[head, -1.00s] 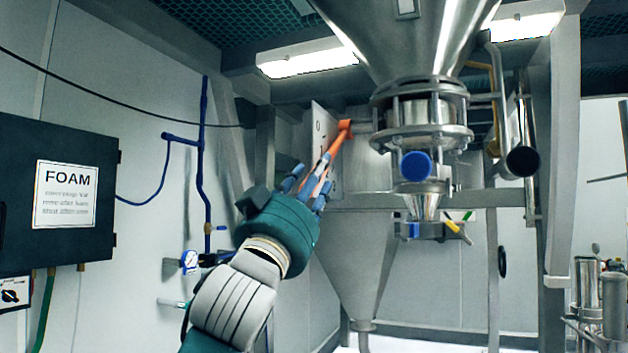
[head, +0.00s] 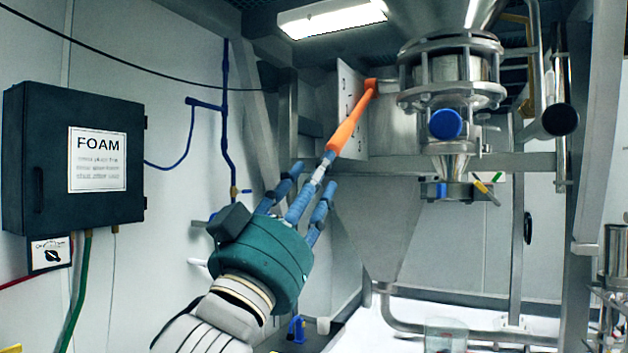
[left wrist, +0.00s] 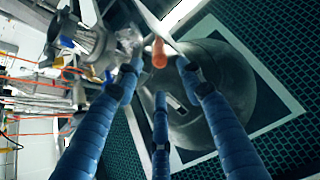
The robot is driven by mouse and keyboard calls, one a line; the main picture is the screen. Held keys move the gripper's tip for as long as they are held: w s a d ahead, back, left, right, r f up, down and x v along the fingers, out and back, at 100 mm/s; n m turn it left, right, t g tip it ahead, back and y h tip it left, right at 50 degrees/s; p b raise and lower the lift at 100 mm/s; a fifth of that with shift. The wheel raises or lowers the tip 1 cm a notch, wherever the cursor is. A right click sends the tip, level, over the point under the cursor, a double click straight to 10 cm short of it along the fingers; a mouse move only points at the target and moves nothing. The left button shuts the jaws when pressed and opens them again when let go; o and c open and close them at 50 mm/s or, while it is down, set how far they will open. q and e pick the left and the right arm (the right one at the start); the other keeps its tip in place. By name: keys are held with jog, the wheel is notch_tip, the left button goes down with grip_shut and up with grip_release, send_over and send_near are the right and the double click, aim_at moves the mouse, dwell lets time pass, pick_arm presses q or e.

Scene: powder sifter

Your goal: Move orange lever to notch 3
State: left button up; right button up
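The orange lever (head: 348,128) slants down and left from its pivot beside the steel hopper. Behind it is a pale plate (head: 346,84) with small dark marks, too small to read surely; the lever covers part of it. My left gripper (head: 315,185) is below the lever's lower end, its blue fingers spread. One fingertip overlaps the lever's end in the head view; I cannot tell whether they touch. In the left wrist view the rounded orange lever end (left wrist: 159,53) shows beyond the spread fingers, with nothing gripped. My right gripper is not in view.
The steel sifter with a blue round cap (head: 445,124) stands right of the lever. A dark FOAM box (head: 60,190) hangs on the left wall. Blue pipes (head: 226,130) run along that wall. A steel frame post (head: 590,140) stands at right.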

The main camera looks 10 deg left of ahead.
pick_arm(q)
jog(key=shift+s, duration=0.1)
jog(key=shift+a+r, duration=0.1)
jog(key=shift+r, duration=0.05)
jog(key=c, duration=0.4)
jog(key=r+n, duration=0.1)
jog(key=r, duration=0.1)
jog(key=a+r+g, duration=0.1)
jog(key=r, duration=0.1)
jog(key=s+a+r+n, duration=0.1)
jog(key=r, duration=0.1)
jog(key=shift+a+n+p, duration=0.25)
jog(key=shift+n+p, duration=0.05)
jog(key=shift+p, duration=0.05)
grip_shut()
jog(key=s+a+r+n+g, duration=0.1)
jog(key=s+a+r+g, duration=0.1)
jog(key=s+r, duration=0.15)
jog(key=w+d+p, duration=0.5)
jog(key=w+p, duration=0.3)
jog(key=w, duration=0.2)
jog(key=shift+w+f, duration=0.35)
jog(key=shift+f, duration=0.05)
jog(key=shift+d, duration=0.15)
